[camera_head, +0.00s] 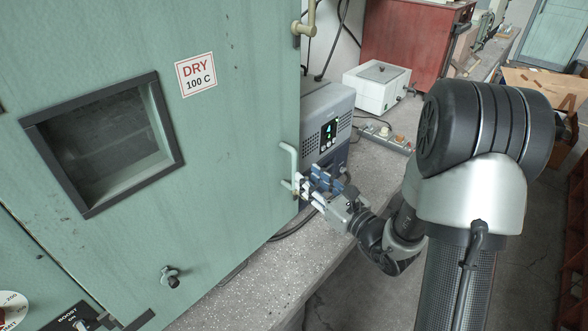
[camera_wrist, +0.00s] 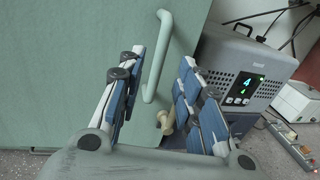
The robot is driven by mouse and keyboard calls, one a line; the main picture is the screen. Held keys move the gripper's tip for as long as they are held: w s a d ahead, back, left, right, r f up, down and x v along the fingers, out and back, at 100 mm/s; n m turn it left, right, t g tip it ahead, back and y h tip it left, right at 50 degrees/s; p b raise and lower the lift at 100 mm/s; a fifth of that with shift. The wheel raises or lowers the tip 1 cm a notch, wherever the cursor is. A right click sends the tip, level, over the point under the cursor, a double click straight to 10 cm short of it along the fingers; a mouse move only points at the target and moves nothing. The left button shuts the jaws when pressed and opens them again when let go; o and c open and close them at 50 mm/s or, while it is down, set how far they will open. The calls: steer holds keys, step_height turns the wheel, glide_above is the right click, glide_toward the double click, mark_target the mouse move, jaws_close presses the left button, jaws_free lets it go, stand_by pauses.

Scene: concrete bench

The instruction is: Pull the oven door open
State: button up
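The oven door (camera_head: 230,130) is a large green panel with a dark-framed window and a "DRY 100 C" label. I see no clear gap at its edge. Its pale green bar handle (camera_head: 287,163) stands upright near the door's right edge and also shows in the wrist view (camera_wrist: 160,55). My gripper (camera_head: 306,186) is at the lower part of the handle. In the wrist view, the blue-padded fingers of my gripper (camera_wrist: 162,62) are apart, one on each side of the handle. The handle lies between them in the picture; contact is not visible.
A grey device with a lit display (camera_head: 328,125) stands close to the right of the handle. Behind it are a white box (camera_head: 377,88), a power strip (camera_head: 385,137) and a red cabinet (camera_head: 410,40). The speckled bench top (camera_head: 245,290) is bare in front of the door.

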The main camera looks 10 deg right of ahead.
mark_target(296, 168)
steer(key=x, duration=0.7)
steer(key=shift+w+a+b, duration=0.1)
steer(key=shift+b, duration=0.25)
steer(key=shift+c, duration=0.3)
jaws_close()
